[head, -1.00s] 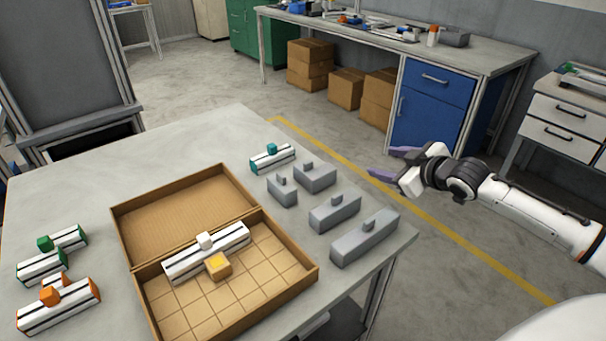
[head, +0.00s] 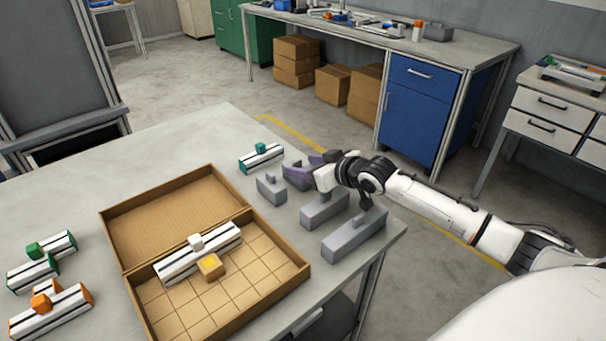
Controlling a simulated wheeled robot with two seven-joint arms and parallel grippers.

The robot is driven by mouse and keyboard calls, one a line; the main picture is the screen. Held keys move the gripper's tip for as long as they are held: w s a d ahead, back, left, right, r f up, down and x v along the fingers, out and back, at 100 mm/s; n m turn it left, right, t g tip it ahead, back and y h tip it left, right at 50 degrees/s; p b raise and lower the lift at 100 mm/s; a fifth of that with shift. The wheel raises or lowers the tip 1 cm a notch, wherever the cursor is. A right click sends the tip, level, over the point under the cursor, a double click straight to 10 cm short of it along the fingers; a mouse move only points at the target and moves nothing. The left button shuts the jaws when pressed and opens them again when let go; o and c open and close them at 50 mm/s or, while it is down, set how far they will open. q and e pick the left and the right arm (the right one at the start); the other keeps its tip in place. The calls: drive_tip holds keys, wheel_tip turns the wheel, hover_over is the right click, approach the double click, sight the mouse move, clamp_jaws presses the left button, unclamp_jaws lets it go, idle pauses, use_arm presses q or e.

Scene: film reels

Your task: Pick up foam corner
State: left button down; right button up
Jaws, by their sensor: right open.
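Several grey foam-like blocks with small knobs on top stand at the right of the table; which counts as the foam corner I cannot tell. A small grey block (head: 271,190) stands nearest the box. Two longer grey blocks, a middle one (head: 322,212) and a front one (head: 352,238), stand nearer me. My left gripper is not in view.
An open cardboard box (head: 305,273) with a gridded floor holds a white striped piece (head: 198,252) and an orange-yellow cube (head: 210,267). A teal-knobbed piece (head: 261,157) stands behind the grey blocks. Green (head: 42,257) and orange (head: 50,308) pieces stand at left.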

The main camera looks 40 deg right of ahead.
sight(298, 163)
drive_tip(key=x, duration=0.4)
drive_tip(key=shift+w+r, duration=0.1)
drive_tip(key=shift+r, duration=0.05)
drive_tip(key=c, duration=1.1)
drive_tip(key=shift+r, duration=0.1)
